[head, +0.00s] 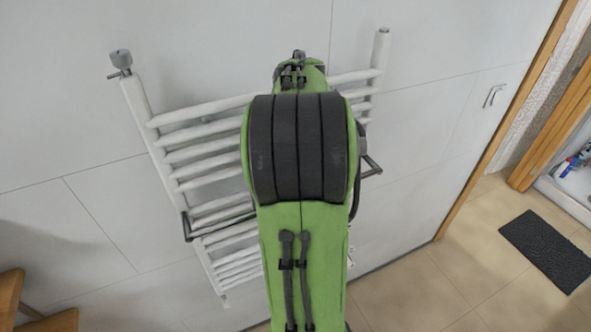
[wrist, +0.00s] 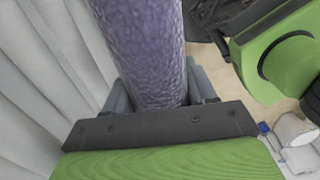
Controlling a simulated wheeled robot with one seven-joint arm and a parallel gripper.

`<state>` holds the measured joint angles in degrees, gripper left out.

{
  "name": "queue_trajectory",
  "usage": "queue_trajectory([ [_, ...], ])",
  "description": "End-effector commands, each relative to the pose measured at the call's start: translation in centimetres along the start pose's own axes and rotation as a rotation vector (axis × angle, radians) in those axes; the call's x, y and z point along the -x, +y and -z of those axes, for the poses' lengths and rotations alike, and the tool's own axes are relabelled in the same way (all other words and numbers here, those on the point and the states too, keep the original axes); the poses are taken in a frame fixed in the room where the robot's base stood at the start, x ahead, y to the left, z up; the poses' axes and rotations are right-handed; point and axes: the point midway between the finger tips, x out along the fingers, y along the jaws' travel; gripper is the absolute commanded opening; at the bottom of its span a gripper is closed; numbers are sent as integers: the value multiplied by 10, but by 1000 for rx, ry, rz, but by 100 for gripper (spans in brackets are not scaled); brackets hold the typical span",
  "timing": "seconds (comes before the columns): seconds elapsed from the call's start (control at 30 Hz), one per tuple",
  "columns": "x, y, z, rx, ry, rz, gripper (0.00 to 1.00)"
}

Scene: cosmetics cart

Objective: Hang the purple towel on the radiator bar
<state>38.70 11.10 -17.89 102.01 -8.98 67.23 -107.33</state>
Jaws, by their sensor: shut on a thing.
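The purple towel (wrist: 145,45) fills the upper middle of the wrist view as a thick, textured roll. My gripper (wrist: 160,92) is shut on it, with a grey finger on either side. In the head view my green arm hides the gripper and the towel. The white radiator (head: 200,135) is on the wall behind my arm. A dark bar shows on its left side (head: 222,220) and again at its right end (head: 372,166). My arm covers the middle of this bar. In the wrist view, pale upright panels (wrist: 35,75) run close to the left of the towel.
A dark mat (head: 546,250) lies on the tiled floor at the right. A wooden door frame (head: 490,135) stands beyond the wall. Brown wooden furniture (head: 45,320) shows at the lower left. White items (wrist: 297,130) are at the right in the wrist view.

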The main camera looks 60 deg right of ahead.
Motion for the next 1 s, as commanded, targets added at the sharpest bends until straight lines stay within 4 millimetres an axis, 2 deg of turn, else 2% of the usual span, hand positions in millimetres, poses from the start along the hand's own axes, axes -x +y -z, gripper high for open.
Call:
queue_trajectory([
  [0.03,-11,0,0,0,0,0,21],
  [0.7,-87,0,0,0,0,-1,21],
  [1.0,-104,0,0,0,-1,-1,21],
])
